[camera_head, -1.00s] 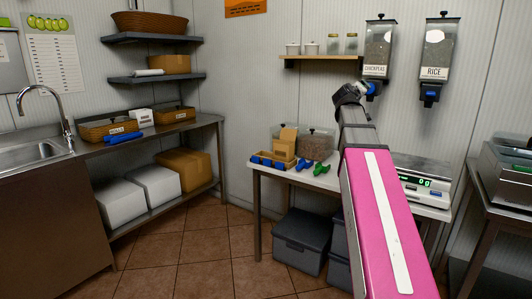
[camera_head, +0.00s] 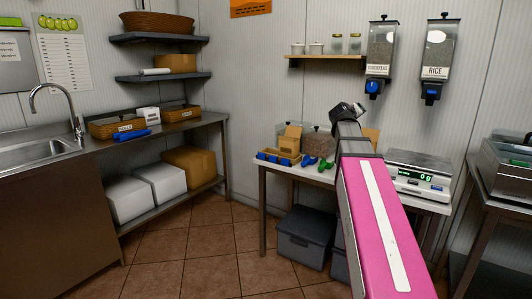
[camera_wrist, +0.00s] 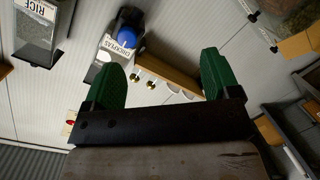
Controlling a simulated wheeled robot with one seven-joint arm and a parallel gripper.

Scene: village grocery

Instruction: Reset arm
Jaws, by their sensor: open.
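My arm's pink and white link rises through the right of the head view, with my wrist (camera_head: 347,112) at its far end, in front of the wall. The fingers are hidden in that view. In the wrist view my gripper (camera_wrist: 160,78) shows two green fingers spread wide apart with nothing between them. Beyond the fingers, tilted in that view, are the chickpeas dispenser (camera_wrist: 117,44) with its blue knob and part of the rice dispenser (camera_wrist: 38,25). In the head view the chickpeas dispenser (camera_head: 380,52) and the rice dispenser (camera_head: 439,55) hang on the wall.
A table (camera_head: 294,170) below my arm holds a scale (camera_head: 418,172) reading 0, a wooden tray (camera_head: 277,157), a clear container and small scoops. A wall shelf (camera_head: 325,57) carries jars. A counter and sink (camera_head: 42,150) stand left. The tiled floor (camera_head: 225,245) is open.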

